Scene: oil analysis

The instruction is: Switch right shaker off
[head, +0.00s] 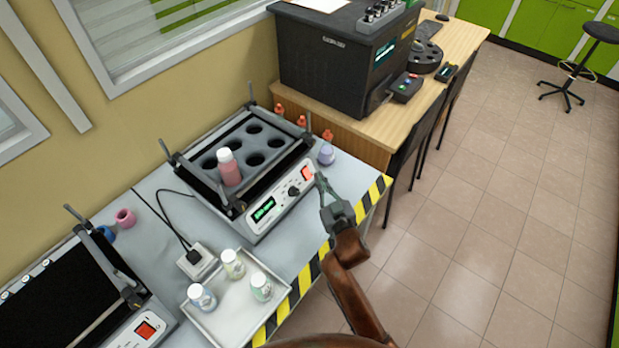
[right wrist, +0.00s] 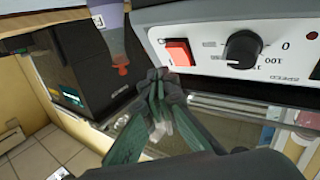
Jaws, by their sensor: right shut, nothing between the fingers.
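The right shaker (head: 277,207) stands on the grey bench in the head view, with a lit green display, a black knob and a red switch (head: 307,173) on its front panel. A bottle with pink liquid (head: 229,168) stands in one hole of its rack. My right gripper (head: 322,184) is shut and empty, its tips close to the red switch. In the right wrist view the gripper tips (right wrist: 160,75) are just left of and below the red switch (right wrist: 179,52), with the knob (right wrist: 243,49) to its right. I cannot tell whether the tips touch the switch. My left gripper is not in view.
A second shaker (head: 80,295) stands at the lower left. A tray (head: 233,317) with three bottles lies at the bench's front, beside a power socket (head: 197,262). A purple-capped bottle (head: 326,154) stands right of the right shaker. A black machine (head: 335,62) is on the wooden table behind.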

